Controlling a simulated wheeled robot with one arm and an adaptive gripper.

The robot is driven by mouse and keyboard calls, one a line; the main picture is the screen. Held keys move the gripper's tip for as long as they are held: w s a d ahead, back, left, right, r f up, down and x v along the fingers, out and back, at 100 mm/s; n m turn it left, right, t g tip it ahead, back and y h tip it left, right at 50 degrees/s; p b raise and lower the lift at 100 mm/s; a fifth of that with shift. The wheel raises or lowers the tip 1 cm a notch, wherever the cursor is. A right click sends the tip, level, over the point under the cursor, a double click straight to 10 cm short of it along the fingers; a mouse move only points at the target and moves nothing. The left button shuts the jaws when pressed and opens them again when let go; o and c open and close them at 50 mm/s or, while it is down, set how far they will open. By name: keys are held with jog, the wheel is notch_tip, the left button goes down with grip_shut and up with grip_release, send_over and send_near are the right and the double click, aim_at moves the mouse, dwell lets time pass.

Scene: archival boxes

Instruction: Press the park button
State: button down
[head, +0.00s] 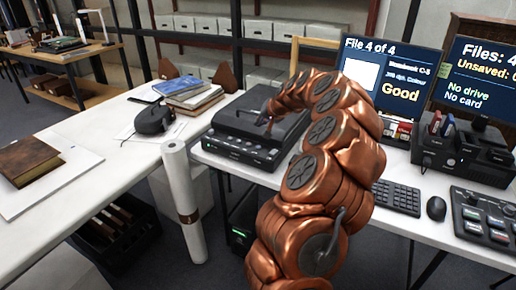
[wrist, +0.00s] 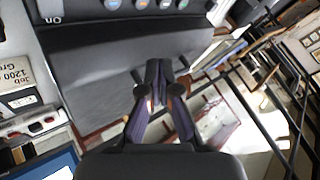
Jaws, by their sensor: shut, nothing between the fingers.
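A dark flatbed device (head: 228,122), which looks like a scanner, stands on the white table, with a row of small controls (head: 245,151) on its front face. In the wrist view several round coloured buttons (wrist: 140,4) show at the top edge, partly cut off, with the letters "on" at the left. I cannot read which one is the park button. My gripper (wrist: 160,78) is shut and empty. In the head view my gripper (head: 268,116) hangs over the device's dark lid, partly hidden by my copper arm.
A black button panel (head: 486,216) lies at the right, near a keyboard (head: 397,197) and mouse (head: 436,208). Two monitors (head: 388,70) stand behind; one reads "File 4 of 4". Books (head: 188,92) sit left of the device. A white roll (head: 183,200) stands before the table.

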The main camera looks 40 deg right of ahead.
jog(key=b, duration=0.2)
send_over(260, 147)
jog(key=f, duration=0.6)
jog(key=shift+a+f, duration=0.15)
jog(key=shift+a, duration=0.05)
jog(key=shift+f, duration=0.55)
dwell(0.6)
jog(key=shift+f+b, duration=0.4)
jog(key=shift+b, duration=0.15)
jog(key=shift+f+b, duration=0.35)
jog(key=shift+f, duration=0.15)
dwell(0.8)
jog(key=shift+r, duration=0.9)
jog(key=shift+r+p, duration=0.8)
jog(key=shift+r, duration=1.7)
